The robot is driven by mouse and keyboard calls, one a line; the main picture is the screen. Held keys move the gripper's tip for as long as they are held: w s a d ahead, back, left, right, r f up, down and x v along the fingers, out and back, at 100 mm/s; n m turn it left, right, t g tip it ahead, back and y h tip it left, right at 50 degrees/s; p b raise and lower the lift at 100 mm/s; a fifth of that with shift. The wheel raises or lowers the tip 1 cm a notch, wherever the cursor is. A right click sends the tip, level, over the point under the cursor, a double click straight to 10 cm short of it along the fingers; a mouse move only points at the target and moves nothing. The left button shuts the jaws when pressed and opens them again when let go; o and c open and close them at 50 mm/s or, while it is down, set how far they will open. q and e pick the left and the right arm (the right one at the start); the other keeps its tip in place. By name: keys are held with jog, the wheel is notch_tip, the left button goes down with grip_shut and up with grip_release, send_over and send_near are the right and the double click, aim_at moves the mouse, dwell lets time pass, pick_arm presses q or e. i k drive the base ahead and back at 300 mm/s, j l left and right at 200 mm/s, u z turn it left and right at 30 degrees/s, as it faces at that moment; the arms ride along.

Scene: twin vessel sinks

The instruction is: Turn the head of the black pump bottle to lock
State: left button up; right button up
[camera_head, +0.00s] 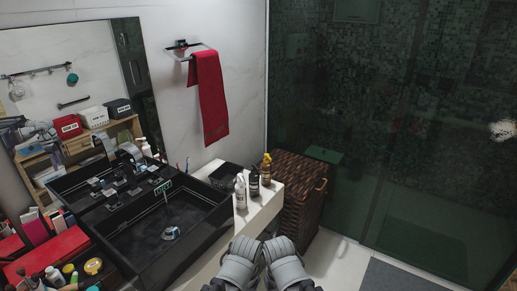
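The black pump bottle (253,182) stands upright on the white counter, between a white pump bottle (240,192) and an amber bottle (266,169). It is small and dark in the head view, so which way its pump head points cannot be told. Two grey rounded parts of my own arms show side by side at the bottom middle, below the bottles and apart from them. No gripper fingers can be made out in this view.
A black double sink (205,213) lies left of the bottles, with a black box (226,177) behind them. A brown wicker basket (298,195) stands to the right. A red towel (209,97) hangs above.

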aim_at(254, 176)
jog(key=i+l, duration=0.3)
jog(key=i, duration=0.25)
jog(key=i+l+u, duration=0.1)
jog(key=i+l, duration=0.25)
jog(key=i, duration=0.15)
jog(key=i+l, duration=0.35)
jog(key=i, duration=0.2)
jog(key=j+u, duration=0.05)
